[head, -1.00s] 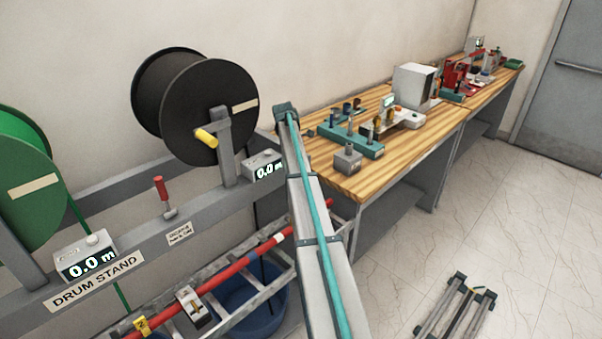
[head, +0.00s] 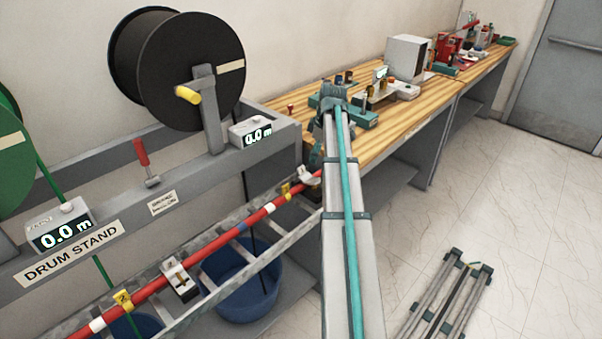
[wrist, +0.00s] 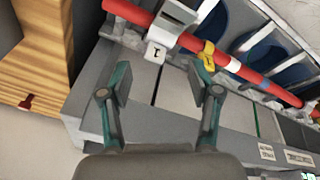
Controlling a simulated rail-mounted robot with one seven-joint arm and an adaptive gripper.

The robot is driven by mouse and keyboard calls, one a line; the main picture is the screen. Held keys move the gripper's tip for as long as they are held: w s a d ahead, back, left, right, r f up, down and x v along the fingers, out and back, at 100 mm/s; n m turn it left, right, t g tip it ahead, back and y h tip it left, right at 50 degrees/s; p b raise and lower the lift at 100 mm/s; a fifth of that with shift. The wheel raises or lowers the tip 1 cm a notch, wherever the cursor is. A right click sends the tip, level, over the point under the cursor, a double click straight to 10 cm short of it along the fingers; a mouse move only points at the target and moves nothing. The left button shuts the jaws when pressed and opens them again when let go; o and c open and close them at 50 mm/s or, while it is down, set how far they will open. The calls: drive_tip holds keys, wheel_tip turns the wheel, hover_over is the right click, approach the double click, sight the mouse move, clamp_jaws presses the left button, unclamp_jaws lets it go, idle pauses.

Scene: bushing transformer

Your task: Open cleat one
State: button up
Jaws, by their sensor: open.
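Cleat one is a pale grey block (wrist: 177,14) around the red cable (wrist: 138,16) at the top of the wrist view. A white tag (wrist: 155,53) marked 1 is on its near side. In the head view this cleat (head: 309,179) sits at the far end of the cable, partly hidden by my arm. I cannot tell whether its latch is open. My gripper (wrist: 163,84) is open and empty, with its teal fingers apart. The fingers are short of the cleat in the picture and do not visibly touch it. In the head view the fingertips are hidden.
A yellow tag (wrist: 208,55) is on the cable beside the cleat. A second cleat (head: 179,279) holds the cable nearer the front. The drum stand (head: 190,185) runs alongside. The wooden workbench (head: 290,104) lies close by. Blue tubs (head: 240,290) stand below the ladder-like tray.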

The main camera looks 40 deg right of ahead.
sight(301, 166)
drive_tip(key=w+f+m, duration=0.2)
drive_tip(key=f, duration=0.1)
drive_tip(key=w+a+f+m+t+p, duration=0.1)
drive_tip(key=w+f+m, duration=0.1)
drive_tip(key=f, duration=0.1)
drive_tip(key=w+a+f+m+p, duration=0.1)
drive_tip(key=w+f, duration=0.1)
drive_tip(key=f, duration=0.1)
drive_tip(key=shift+m+t, duration=0.4)
clamp_jaws()
idle(0.5)
